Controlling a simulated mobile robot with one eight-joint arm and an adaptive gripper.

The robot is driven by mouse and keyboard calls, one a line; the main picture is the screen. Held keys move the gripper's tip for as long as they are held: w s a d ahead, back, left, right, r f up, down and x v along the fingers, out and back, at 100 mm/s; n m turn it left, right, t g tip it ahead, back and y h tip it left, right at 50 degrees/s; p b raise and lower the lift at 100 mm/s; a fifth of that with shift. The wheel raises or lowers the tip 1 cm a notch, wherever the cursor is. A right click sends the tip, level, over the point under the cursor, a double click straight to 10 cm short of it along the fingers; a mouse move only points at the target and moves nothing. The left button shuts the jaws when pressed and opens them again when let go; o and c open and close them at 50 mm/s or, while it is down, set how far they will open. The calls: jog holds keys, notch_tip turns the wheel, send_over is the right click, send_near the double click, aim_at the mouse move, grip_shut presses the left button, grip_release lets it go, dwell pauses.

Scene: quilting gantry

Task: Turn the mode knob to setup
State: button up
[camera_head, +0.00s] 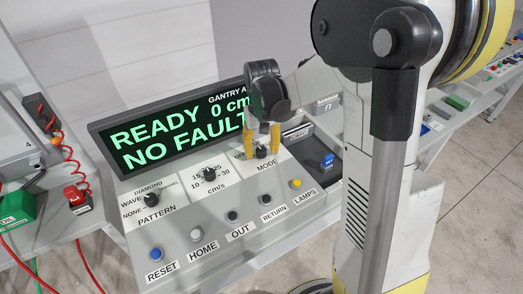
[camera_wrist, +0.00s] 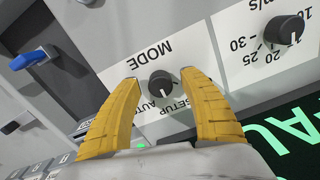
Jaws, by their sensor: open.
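The mode knob (camera_head: 261,151) is a small black round knob on the sloped grey control panel, above the MODE label. In the wrist view the knob (camera_wrist: 162,84) sits between the yellow fingertips, with SETUP and AUTO printed upside down beside it. Which word its pointer faces I cannot tell. My gripper (camera_head: 261,154) is over the knob, fingers pointing down. In the wrist view my gripper (camera_wrist: 157,77) is open, one finger on each side of the knob, with visible gaps.
The pattern knob (camera_head: 152,199) and speed knob (camera_head: 209,174) are left of the mode knob. Several push buttons, including blue RESET (camera_head: 157,254) and yellow LAMPS (camera_head: 296,184), line the front. A display (camera_head: 180,125) reading READY, NO FAULT stands behind. A blue switch (camera_head: 327,160) is to the right.

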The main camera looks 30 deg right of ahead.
aim_at(261, 151)
notch_tip(261, 151, up, 12)
dwell(0.4)
jog(key=shift+s+a, duration=0.1)
